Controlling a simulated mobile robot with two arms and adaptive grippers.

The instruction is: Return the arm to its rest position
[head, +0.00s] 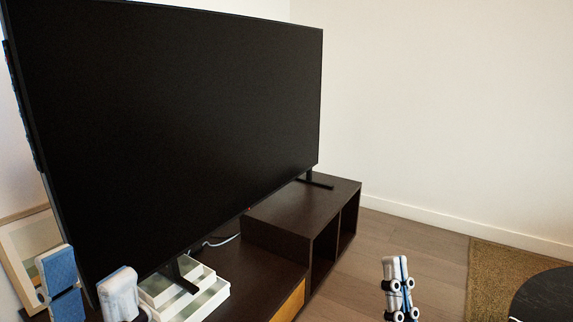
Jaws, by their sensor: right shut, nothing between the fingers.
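My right gripper (395,265) is at the lower middle right, pointing up in the picture. Its white and blue fingers are shut together with nothing between them, seen against the wood floor. My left gripper (89,262) is at the lower left corner, in front of the TV stand. Its two fingers stand wide apart and I see nothing held between them. The bottom edge of the picture cuts off the rest of both arms.
A large black TV (180,120) stands on a dark TV stand (295,208). White trays (208,302) and a leaning picture frame (30,240) are near my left gripper. A brown rug (490,275) and a dark round table (548,296) are at right. Floor around my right gripper is clear.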

